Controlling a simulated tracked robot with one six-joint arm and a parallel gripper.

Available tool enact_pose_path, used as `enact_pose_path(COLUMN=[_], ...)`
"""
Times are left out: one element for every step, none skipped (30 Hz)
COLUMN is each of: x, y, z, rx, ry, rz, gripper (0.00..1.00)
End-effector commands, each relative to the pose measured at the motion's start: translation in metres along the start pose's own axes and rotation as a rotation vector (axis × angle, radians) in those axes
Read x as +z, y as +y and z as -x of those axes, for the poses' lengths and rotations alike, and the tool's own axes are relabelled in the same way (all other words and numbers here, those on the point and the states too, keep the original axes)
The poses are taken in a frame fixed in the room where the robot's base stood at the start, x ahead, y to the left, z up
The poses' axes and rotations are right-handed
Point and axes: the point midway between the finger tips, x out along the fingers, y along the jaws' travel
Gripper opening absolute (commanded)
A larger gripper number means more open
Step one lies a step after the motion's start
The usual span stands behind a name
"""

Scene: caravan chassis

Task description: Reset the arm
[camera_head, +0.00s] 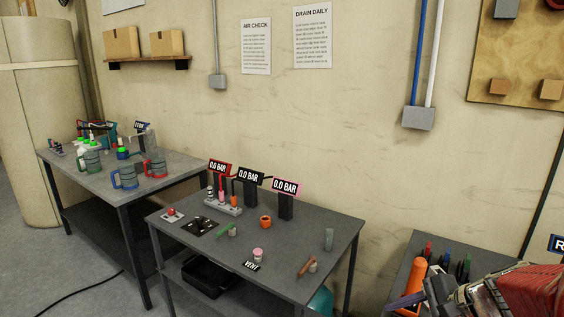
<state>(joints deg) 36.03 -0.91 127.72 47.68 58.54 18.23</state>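My arm (530,292) reaches in from the lower right corner, with red and metallic parts showing. Its end, my gripper (440,293), is partly cut off by the bottom edge. It appears in front of or over the small right-hand table (402,262). Whether the fingers are open or shut, or hold anything, cannot be made out. An orange cylinder (415,275) is close beside it in the picture; I cannot tell if they touch.
The middle table (335,262) carries three "0.0 BAR" displays (250,177), an orange ring (265,222) and small fittings. The left table (185,182) holds several mugs. Upright coloured items (464,268) stand near my arm. The wall is behind.

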Motion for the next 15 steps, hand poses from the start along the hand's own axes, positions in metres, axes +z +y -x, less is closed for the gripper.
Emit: enact_pose_path(x=[0.015, 0.022, 0.031, 0.037, 0.043, 0.052, 0.058, 0.063, 0.071, 0.076, 0.081, 0.087, 0.092, 0.096, 0.102], y=[0.002, 0.004, 0.008, 0.010, 0.012, 0.016, 0.019, 0.021, 0.025, 0.028, 0.031, 0.034, 0.037, 0.039, 0.043], z=[0.001, 0.001, 0.002, 0.002, 0.003, 0.004, 0.005, 0.006, 0.008, 0.009, 0.010, 0.012, 0.013, 0.015, 0.017], rx=[0.024, 0.039, 0.060, 0.074, 0.089, 0.108, 0.122, 0.135, 0.152, 0.166, 0.178, 0.193, 0.205, 0.217, 0.231], ry=[0.011, 0.018, 0.028, 0.035, 0.043, 0.053, 0.060, 0.068, 0.078, 0.086, 0.094, 0.105, 0.114, 0.123, 0.134], rz=[0.070, 0.110, 0.163, 0.203, 0.244, 0.297, 0.336, 0.377, 0.432, 0.471, 0.511, 0.566, 0.606, 0.645, 0.699], gripper=[0.48, 0.48, 0.48, 0.48, 0.48, 0.48, 0.48, 0.48, 0.48, 0.48, 0.48, 0.48, 0.48, 0.48, 0.48])
